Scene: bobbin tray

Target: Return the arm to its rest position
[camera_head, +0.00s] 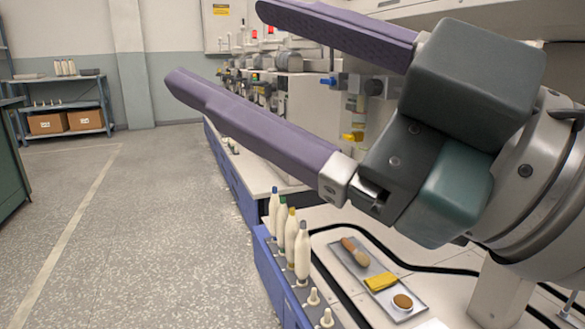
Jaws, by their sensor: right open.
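My right gripper (218,42) fills the upper right of the head view, close to the camera. Its two long purple fingers point left and are spread wide with nothing between them. The arm comes in from the right edge. Below it, several cream bobbins (302,256) with blue, green, yellow and grey tops stand upright in a row on a rail. Two bare pegs (313,297) show in front of them. The gripper is apart from the bobbins. My left gripper is not in view.
A grey tray (350,269) holds a brush (357,252), a folded yellow cloth (380,282) and a small round cup (402,302). A black cable (440,270) runs behind it. Machines line the right. A shelf with boxes (48,123) stands far left. The floor (150,230) is clear.

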